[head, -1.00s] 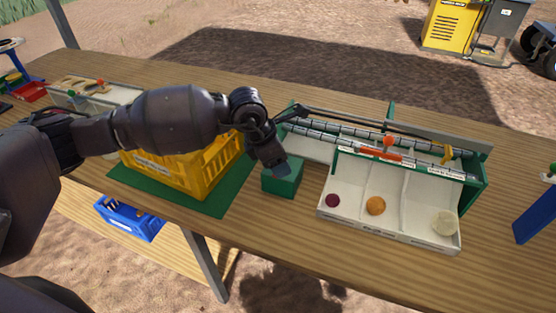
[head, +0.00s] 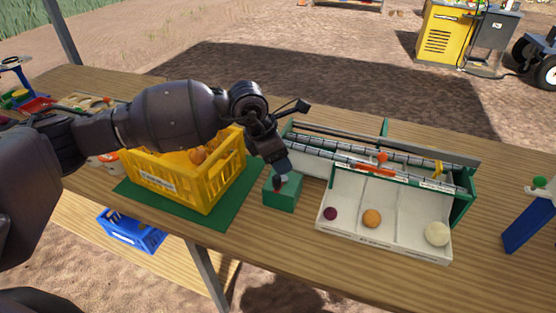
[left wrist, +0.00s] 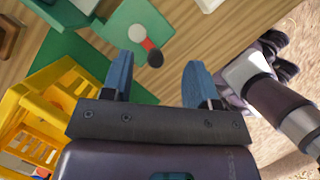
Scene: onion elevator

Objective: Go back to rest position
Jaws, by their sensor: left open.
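My left gripper (head: 284,172) reaches in from the left in the head view and hangs just above a small green box (head: 284,196). In the left wrist view its two blue fingers (left wrist: 158,82) stand wide apart with nothing between them. The green box (left wrist: 122,22) lies beyond the fingertips there, with a white disc and a red lever (left wrist: 148,44) with a dark knob on it. At the right of that view a dark and white jointed part (left wrist: 262,85) looks like my other arm; its jaws cannot be made out.
A yellow crate (head: 170,182) holding onions stands on a green mat (head: 216,212) under my left arm. The sorter's white tray (head: 385,245), right of the green box, holds a purple, an orange and a pale onion. A blue stand (head: 527,222) is at the far right.

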